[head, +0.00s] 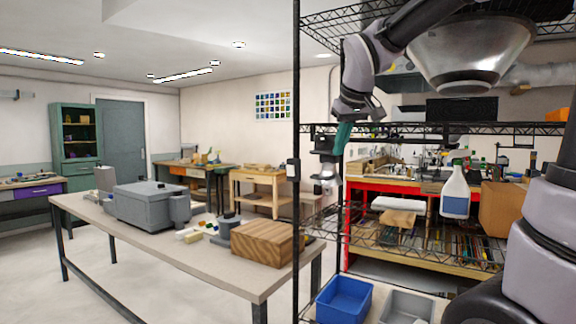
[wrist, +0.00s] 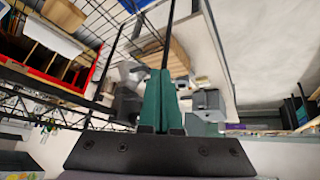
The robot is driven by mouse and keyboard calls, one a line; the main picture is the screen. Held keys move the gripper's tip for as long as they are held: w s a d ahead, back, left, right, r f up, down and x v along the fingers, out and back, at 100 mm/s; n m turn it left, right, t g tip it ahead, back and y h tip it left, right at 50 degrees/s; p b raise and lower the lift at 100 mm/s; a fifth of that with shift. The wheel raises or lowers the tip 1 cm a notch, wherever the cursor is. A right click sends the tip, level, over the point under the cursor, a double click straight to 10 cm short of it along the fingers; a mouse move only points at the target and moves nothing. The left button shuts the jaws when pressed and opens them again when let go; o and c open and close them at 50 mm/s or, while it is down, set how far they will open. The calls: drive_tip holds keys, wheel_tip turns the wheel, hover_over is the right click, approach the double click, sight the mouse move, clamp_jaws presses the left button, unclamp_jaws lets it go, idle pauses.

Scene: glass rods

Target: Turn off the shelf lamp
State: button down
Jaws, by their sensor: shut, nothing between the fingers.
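The shelf lamp (head: 470,55) is a wide metal dome hanging under the upper wire shelf at the top right of the head view. Its underside is grey, and I cannot tell whether it is lit. A small dark box (head: 293,170) sits on the shelf's front left post; I cannot tell whether it is a switch. My gripper (head: 339,152) points down, left of and below the lamp and right of the post. In the wrist view its teal fingers (wrist: 161,72) are together and empty. The lamp does not show in the wrist view.
The black wire shelf (head: 400,128) stands close around my arm. A spray bottle (head: 455,192), a blue bin (head: 343,300) and a grey bin (head: 407,306) are on its lower levels. A workbench (head: 90,208) with a grey machine (head: 150,205) and a wooden block (head: 262,243) stands left.

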drive_tip(key=w+a+n+t, duration=0.1)
drive_tip(key=w+a+n, duration=0.4)
drive_tip(key=w+a, duration=0.6)
drive_tip(key=a, duration=0.2)
drive_tip(key=shift+a+n+h, duration=0.3)
drive_tip(key=shift+a+n, duration=0.1)
